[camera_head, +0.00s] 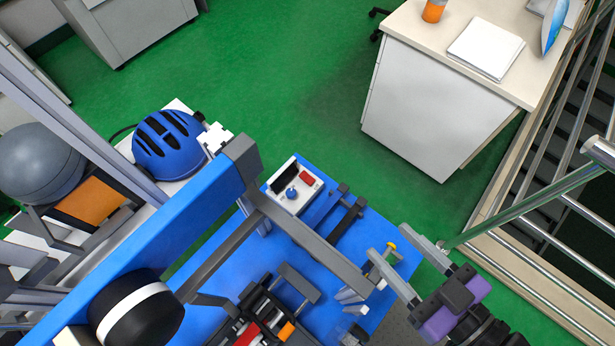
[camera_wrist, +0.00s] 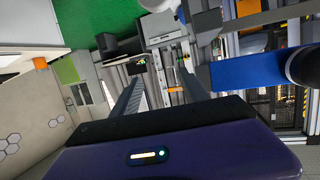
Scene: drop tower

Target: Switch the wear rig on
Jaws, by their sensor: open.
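A white control box (camera_head: 293,186) sits on the blue bench (camera_head: 230,262) in the head view, with a blue knob (camera_head: 291,193), a red part (camera_head: 307,179) and a dark panel on top. A small yellow-topped part (camera_head: 391,246) shows near the bench's right end, between my finger lines; its depth relative to them is unclear. My gripper (camera_head: 382,240) is open and empty above the bench's right end, well right of the control box. In the wrist view its fingers (camera_wrist: 160,76) are spread, with nothing between them. I cannot tell for certain which unit is the wear rig.
A blue beam with a grey bar (camera_head: 315,245) crosses above the bench. A blue helmet (camera_head: 166,145) and a grey ball (camera_head: 40,163) stand at left. A machine with a red part (camera_head: 247,334) is at bottom. Metal railings (camera_head: 545,205) border the right. Green floor lies clear behind.

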